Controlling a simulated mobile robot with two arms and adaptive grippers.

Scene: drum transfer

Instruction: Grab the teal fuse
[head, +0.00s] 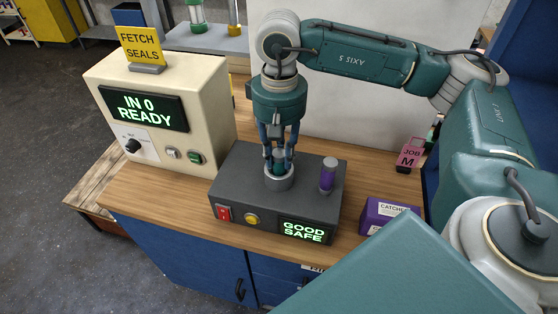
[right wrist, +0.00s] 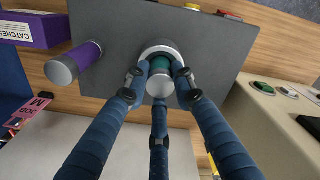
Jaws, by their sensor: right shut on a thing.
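The teal fuse (head: 279,162) stands upright in a light ring socket (head: 279,182) on top of a dark grey box (head: 240,178). My right gripper (head: 279,158) comes down from above with its blue fingers shut around the fuse. In the right wrist view, the fuse's grey cap and teal body (right wrist: 160,80) show between the three fingers (right wrist: 160,88), and the fuse is still inside the ring. My left gripper is not in view.
A purple fuse (head: 327,174) stands on the same box, right of the gripper. The box has a red switch (head: 224,213), a yellow button (head: 251,219) and a "GOOD SAFE" display (head: 303,231). A cream console (head: 165,110) reading "IN 0 READY" stands left; a purple "CATCHES" box (head: 388,214) stands right.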

